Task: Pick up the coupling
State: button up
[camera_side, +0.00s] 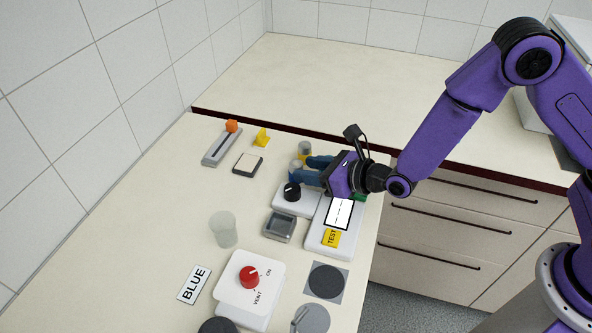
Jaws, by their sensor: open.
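My gripper (302,169) reaches in from the right with its blue fingers open, pointing left over the far right part of the counter. A small pale, yellowish round piece (296,164) shows at the fingertips, partly hidden by them. It may be the coupling, but it is too small to tell. I cannot tell whether the fingers touch it. A yellow-and-grey cup-like piece (304,148) stands just behind the far finger. A small yellow part (262,137) lies farther left, apart from the gripper.
A white box with a black knob (292,193) and a tester (326,233) sit close below my gripper. Nearby are a grey tray (280,227), a clear cup (223,230), a vent box (248,290), a dark square pad (248,164) and an orange-knobbed slider (222,145). The back counter is bare.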

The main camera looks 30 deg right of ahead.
jog(key=shift+x, duration=0.95)
grip_shut()
